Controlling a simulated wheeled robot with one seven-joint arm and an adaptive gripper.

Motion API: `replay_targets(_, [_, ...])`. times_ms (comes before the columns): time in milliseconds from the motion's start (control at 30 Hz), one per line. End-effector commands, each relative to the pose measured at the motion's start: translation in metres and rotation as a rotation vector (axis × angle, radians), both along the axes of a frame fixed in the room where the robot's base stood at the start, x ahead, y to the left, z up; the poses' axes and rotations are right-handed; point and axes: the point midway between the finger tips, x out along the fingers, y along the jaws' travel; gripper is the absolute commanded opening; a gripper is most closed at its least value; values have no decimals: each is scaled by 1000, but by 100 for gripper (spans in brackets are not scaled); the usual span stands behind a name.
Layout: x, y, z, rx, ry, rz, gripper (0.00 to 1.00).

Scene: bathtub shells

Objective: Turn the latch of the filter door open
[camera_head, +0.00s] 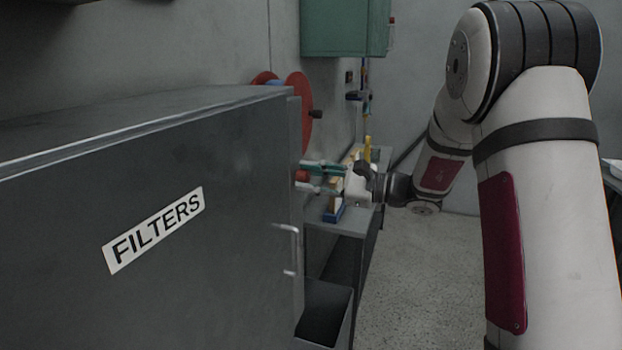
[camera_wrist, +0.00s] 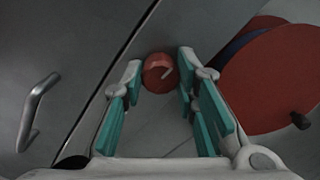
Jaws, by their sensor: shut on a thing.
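The filter door is the dark grey front of a cabinet with a FILTERS label; its door panel (camera_wrist: 50,45) also fills the left of the wrist view. The latch is a round red knob (camera_wrist: 158,73) with a pale mark on its face, beside the door's edge seam. It also shows at the cabinet's side in the head view (camera_head: 301,176). My gripper (camera_wrist: 160,72) has its two fingers on either side of the red knob and is shut on it. In the head view my gripper (camera_head: 318,177) reaches the knob from the right. The door looks closed.
A silver door handle (camera_wrist: 34,110) stands out left of the seam. A red reel with a dark crank (camera_wrist: 275,80) is close on the right. Behind my gripper is a shelf with a blue item (camera_head: 333,211). The floor (camera_head: 420,280) is clear.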

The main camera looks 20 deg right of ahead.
Motion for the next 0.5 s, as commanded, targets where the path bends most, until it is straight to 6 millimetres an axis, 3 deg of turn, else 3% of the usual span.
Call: replay_targets(500, [0,-1,1,189,262,-1,0])
